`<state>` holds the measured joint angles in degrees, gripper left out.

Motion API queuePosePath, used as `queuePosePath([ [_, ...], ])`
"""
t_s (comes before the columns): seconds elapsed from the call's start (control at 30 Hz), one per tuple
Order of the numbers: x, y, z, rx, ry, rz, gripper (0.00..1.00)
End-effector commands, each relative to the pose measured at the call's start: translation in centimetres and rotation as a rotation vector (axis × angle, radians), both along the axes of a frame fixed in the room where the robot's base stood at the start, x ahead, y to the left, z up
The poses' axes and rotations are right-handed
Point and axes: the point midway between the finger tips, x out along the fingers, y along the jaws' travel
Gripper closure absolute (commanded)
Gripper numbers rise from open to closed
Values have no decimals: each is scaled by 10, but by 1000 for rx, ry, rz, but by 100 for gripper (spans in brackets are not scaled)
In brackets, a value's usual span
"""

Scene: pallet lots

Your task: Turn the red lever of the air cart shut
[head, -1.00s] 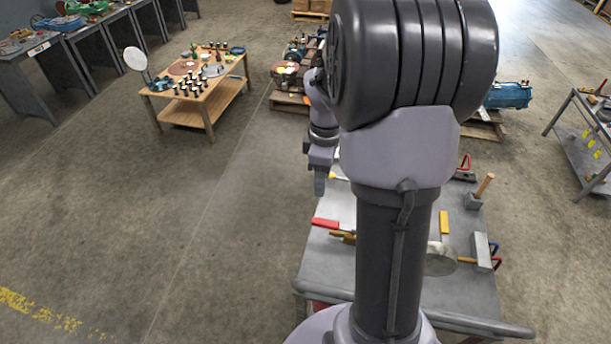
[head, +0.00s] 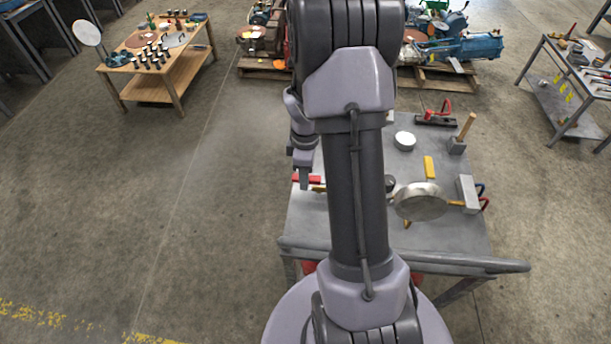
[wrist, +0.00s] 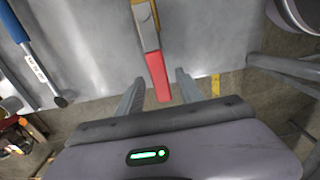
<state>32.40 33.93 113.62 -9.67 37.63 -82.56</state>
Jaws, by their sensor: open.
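The red lever (wrist: 157,76) runs from a grey and brass-coloured fitting (wrist: 145,14) at the top of the wrist view toward my gripper. In the head view the red lever (head: 313,179) shows at the left side of the grey cart top (head: 335,222), partly hidden by my gripper (head: 304,180). In the wrist view my gripper (wrist: 159,76) is open, with one finger on each side of the lever's free end. Gaps show on both sides, so the fingers do not appear to grip it. Most of the fitting is hidden by my arm in the head view.
A blue-handled tool (wrist: 35,60) lies left of the lever in the wrist view. The cart top also carries a round metal disc (head: 420,201), a yellow block (head: 429,167), a mallet (head: 460,138) and a white round tin (head: 405,140). Floor left of the cart is clear.

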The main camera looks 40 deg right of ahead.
Motion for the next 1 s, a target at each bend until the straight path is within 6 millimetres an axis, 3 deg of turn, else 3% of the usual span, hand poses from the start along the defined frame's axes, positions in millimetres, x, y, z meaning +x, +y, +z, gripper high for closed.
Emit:
queuePosePath([
  [0.17, 0, 0, 1, 0, 0, 0, 56],
  [0.4, 0, 0, 1, 0, 0, 0, 100],
  [1.0, 0, 0, 1, 0, 0, 0, 100],
])
